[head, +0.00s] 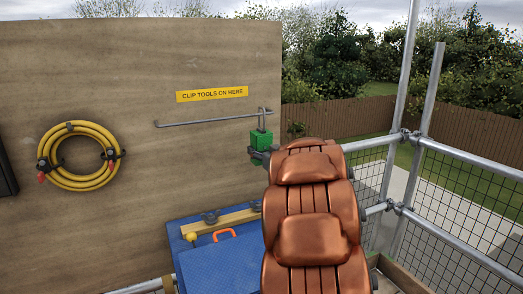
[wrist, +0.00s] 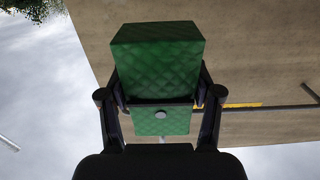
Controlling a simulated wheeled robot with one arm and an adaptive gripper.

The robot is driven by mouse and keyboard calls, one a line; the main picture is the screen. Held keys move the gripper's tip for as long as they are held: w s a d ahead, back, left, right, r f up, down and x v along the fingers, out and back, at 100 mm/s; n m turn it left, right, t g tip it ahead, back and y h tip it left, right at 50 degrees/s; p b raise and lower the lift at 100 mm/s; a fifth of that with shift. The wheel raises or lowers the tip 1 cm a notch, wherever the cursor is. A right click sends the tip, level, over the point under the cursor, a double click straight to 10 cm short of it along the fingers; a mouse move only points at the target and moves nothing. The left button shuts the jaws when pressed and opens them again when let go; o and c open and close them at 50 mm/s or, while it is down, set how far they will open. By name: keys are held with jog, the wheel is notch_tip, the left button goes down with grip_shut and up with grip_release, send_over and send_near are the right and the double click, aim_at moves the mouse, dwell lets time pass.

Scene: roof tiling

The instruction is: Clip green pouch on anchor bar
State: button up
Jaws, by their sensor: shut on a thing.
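The anchor bar (head: 205,120) is a thin grey rod on the plywood board, below the yellow sign "CLIP TOOLS ON HERE" (head: 212,94). The green pouch (head: 261,140) is upright just below the bar's right end. A grey metal clip (head: 262,118) rises from its top and overlaps the bar's end in the head view; I cannot tell whether it is around the bar or in front of it. My gripper (head: 262,154) is shut on the pouch. In the wrist view the quilted pouch (wrist: 155,65) sits between both dark fingers, and the bar (wrist: 280,106) shows at right.
A yellow hose coil (head: 80,155) hangs on the board at left. Below are a blue toolbox (head: 220,265) with an orange handle and a spirit level (head: 220,220). Scaffold rails and mesh (head: 460,210) stand at right. The board between hose and bar is clear.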

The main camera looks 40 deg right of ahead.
jog(key=shift+p+x, duration=0.75)
jog(key=shift+x, duration=1.5)
dwell(0.9)
jog(key=shift+r+p, duration=0.15)
jog(key=shift+p, duration=0.3)
dwell(0.6)
jog(key=shift+f, duration=0.55)
jog(key=shift+f+b, duration=0.15)
jog(key=shift+b, duration=0.15)
dwell(0.4)
jog(key=shift+f, duration=0.35)
jog(key=o, duration=1.6)
jog(key=shift+c, duration=0.2)
